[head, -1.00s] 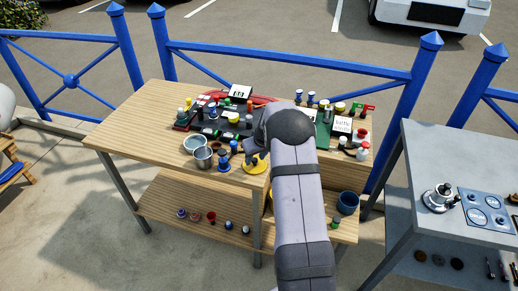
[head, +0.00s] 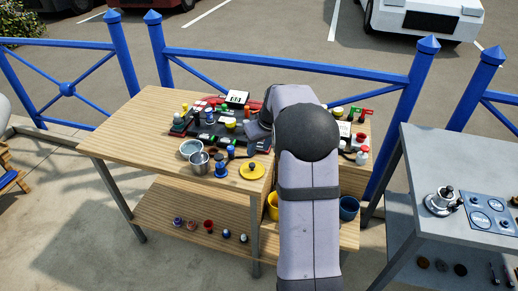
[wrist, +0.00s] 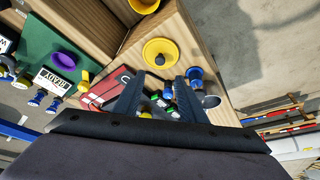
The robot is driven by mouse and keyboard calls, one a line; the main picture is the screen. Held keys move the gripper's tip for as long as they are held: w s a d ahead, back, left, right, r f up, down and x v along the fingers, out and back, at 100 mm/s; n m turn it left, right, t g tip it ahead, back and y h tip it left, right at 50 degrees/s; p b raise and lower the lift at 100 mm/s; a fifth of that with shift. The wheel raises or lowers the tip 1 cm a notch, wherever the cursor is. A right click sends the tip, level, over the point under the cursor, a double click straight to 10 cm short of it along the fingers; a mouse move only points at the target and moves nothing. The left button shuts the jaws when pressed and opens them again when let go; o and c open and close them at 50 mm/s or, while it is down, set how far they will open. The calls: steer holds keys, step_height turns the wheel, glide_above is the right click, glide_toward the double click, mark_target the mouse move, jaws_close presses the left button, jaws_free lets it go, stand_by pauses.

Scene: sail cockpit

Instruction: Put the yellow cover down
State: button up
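The yellow cover (head: 252,171), a round disc with a dark knob, lies flat on the wooden table near its front edge. In the wrist view the cover (wrist: 160,52) lies just beyond my fingertips, with its knob clear of them. My gripper (wrist: 165,74) is open, with nothing between its fingers. In the head view my gripper is mostly hidden by my arm, above and behind the cover.
A blue knobbed piece (head: 221,167) and metal cups (head: 199,162) stand left of the cover. Behind are trays crowded with small coloured pieces (head: 215,122). A yellow pot (head: 273,207) and a blue pot (head: 348,208) stand lower down. The table's left end is bare.

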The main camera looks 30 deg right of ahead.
steer(key=s+a+f+g, duration=0.1)
steer(key=s+a+g, duration=0.1)
steer(key=s+a, duration=1.1)
steer(key=s+a+f+g, duration=0.1)
steer(key=s+a+f, duration=0.1)
steer(key=s, duration=0.6)
steer(key=s+a+f+g, duration=0.1)
steer(key=s+a+f, duration=0.1)
steer(key=s+a, duration=0.3)
steer(key=s, duration=0.3)
steer(key=shift+s+a, duration=0.25)
steer(key=shift+s, duration=0.1)
